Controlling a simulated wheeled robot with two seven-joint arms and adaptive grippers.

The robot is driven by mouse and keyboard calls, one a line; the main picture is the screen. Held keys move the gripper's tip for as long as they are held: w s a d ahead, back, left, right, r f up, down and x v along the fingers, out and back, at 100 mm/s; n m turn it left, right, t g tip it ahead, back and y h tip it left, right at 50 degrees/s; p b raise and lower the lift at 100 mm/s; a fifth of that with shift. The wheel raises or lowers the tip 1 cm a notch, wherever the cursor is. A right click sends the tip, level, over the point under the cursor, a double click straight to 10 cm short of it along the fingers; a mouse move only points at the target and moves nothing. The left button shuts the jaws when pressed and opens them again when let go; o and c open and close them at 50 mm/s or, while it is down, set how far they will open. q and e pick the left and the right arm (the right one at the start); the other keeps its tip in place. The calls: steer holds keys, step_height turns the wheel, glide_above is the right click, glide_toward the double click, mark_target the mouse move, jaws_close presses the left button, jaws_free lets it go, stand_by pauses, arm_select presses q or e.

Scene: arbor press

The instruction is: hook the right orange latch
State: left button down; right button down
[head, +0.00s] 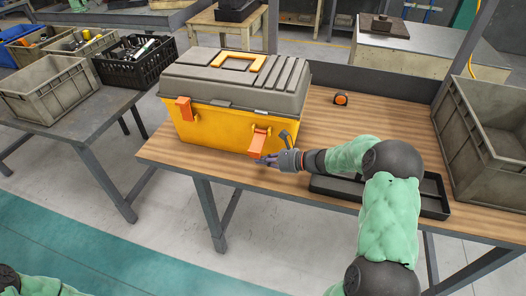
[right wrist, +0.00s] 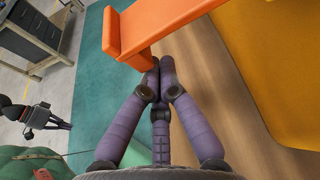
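The yellow toolbox (head: 215,128) with a closed grey lid (head: 235,78) stands on the wooden table. The right orange latch (head: 259,140) is on its front, its lower end standing out from the yellow wall. In the right wrist view the latch (right wrist: 165,25) crosses the top, close to my fingertips. My right gripper (head: 266,160) is at the latch's lower end. Its purple fingers (right wrist: 153,72) are together with nothing seen between them; whether they touch the latch I cannot tell. My left gripper (right wrist: 45,125) shows far off in the right wrist view, fingers apart and empty.
The left orange latch (head: 184,109) is on the same front. A black tray (head: 433,198) lies under my right arm, and a grey crate (head: 485,150) stands at the right. An orange tape measure (head: 341,99) sits behind. The table's front edge is just below my right gripper.

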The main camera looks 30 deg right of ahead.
step_height(320, 180, up, 13)
steer(key=m+g+y+p, duration=0.1)
steer(key=m+p, duration=0.3)
steer(key=p, duration=1.4)
steer(key=shift+s+a+f+g+y, duration=0.2)
steer(key=shift+g+y, duration=0.1)
steer(key=shift+y, duration=0.2)
steer(key=shift+w, duration=0.1)
steer(key=shift+w+d+f+b, duration=0.25)
steer(key=shift+d+f+b, duration=0.05)
steer(key=shift+d, duration=0.1)
steer(key=shift+f, duration=0.15)
